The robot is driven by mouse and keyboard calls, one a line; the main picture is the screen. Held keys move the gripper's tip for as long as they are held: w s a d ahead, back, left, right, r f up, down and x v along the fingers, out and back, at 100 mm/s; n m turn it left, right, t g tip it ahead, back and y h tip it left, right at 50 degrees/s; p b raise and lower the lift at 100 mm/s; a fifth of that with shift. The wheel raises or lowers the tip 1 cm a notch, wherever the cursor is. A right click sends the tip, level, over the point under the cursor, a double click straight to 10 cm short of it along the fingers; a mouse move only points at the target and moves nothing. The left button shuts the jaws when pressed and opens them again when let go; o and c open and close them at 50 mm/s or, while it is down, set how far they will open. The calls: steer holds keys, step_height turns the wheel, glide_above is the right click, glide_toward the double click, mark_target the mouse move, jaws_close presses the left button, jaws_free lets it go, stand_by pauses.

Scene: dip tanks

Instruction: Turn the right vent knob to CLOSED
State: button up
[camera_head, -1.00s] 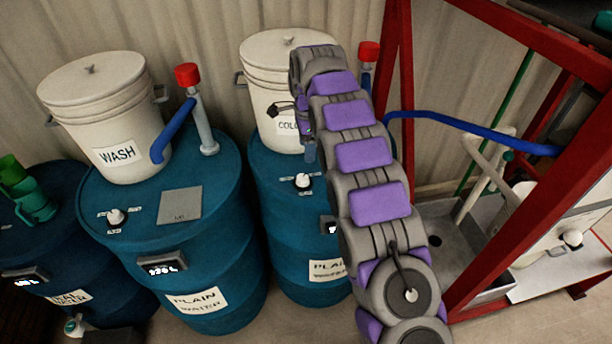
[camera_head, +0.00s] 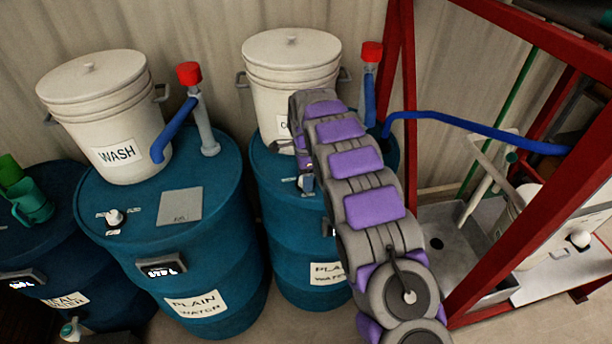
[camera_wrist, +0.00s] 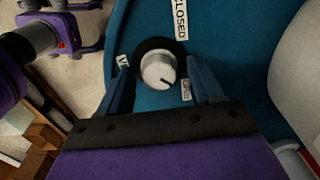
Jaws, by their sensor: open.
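The right vent knob (camera_wrist: 158,68) is white on a black base, on top of the right blue drum (camera_head: 285,240). In the wrist view its dark pointer line faces down and right, toward the OPEN label (camera_wrist: 186,90). The CLOSED label (camera_wrist: 180,18) is above the knob and the VENT label (camera_wrist: 122,62) is to its left. My gripper (camera_wrist: 158,72) is open, with a blue finger on each side of the knob and a visible gap at both sides. In the head view my arm and gripper mostly hide this knob.
A white bucket (camera_head: 290,75) and a red-capped pipe (camera_head: 371,52) stand on the right drum, close to my arm. The left drum (camera_head: 215,260) has its own knob (camera_head: 114,218) and a WASH bucket (camera_head: 100,110). A red frame (camera_head: 480,285) stands at right.

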steer(key=shift+a, duration=0.5)
steer(key=shift+c, duration=1.7)
steer(key=shift+d, duration=0.6)
steer(key=c, duration=0.7)
steer(key=shift+a, duration=0.15)
